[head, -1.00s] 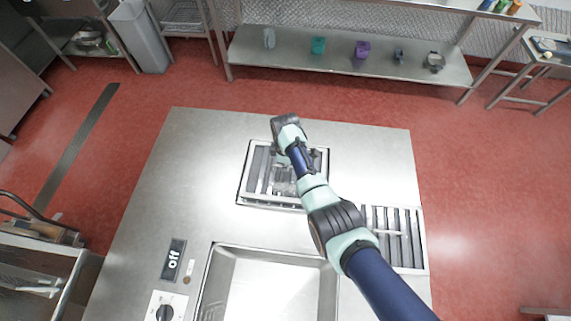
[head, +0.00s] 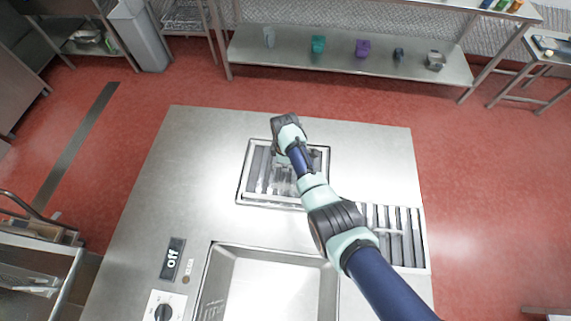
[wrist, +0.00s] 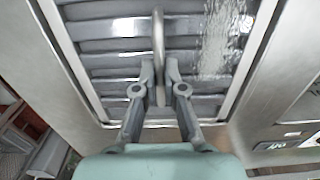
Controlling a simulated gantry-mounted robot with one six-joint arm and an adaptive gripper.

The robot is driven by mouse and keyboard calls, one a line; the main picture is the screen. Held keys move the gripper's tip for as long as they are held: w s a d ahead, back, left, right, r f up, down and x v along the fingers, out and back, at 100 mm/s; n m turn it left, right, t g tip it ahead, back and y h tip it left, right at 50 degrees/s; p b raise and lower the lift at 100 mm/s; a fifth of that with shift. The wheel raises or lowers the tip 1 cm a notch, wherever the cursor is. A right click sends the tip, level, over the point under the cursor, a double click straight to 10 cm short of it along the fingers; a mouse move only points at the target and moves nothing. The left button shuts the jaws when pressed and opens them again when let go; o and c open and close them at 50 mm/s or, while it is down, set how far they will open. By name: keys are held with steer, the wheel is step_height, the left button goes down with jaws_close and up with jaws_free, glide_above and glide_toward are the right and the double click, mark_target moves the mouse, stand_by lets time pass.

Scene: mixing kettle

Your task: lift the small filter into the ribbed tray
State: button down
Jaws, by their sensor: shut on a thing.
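The small filter (head: 260,168) is a grey slatted metal square inside a raised rim at the back middle of the steel table. In the wrist view its slats (wrist: 105,46) run across, with a thin bar handle (wrist: 158,35) standing over them. My gripper (wrist: 160,78) is shut on this handle, one finger on each side. In the head view my arm hides the gripper and part of the filter. I cannot tell whether the filter is raised. The ribbed tray (head: 406,240) lies at the table's right edge, partly behind my arm.
The steel table (head: 190,150) has a large square basin (head: 275,285) at the front. An "off" display (head: 172,259) and a knob (head: 163,313) are at front left. A shiny, wet-looking patch (wrist: 225,40) shows over the slats' right side.

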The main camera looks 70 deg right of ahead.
stand_by(0.3)
steer(key=c, duration=0.7)
jaws_free()
step_height(320, 180, up, 7)
steer(key=p, duration=0.6)
steer(key=shift+p, duration=0.4)
step_height(320, 180, up, 20)
steer(key=p, duration=1.8)
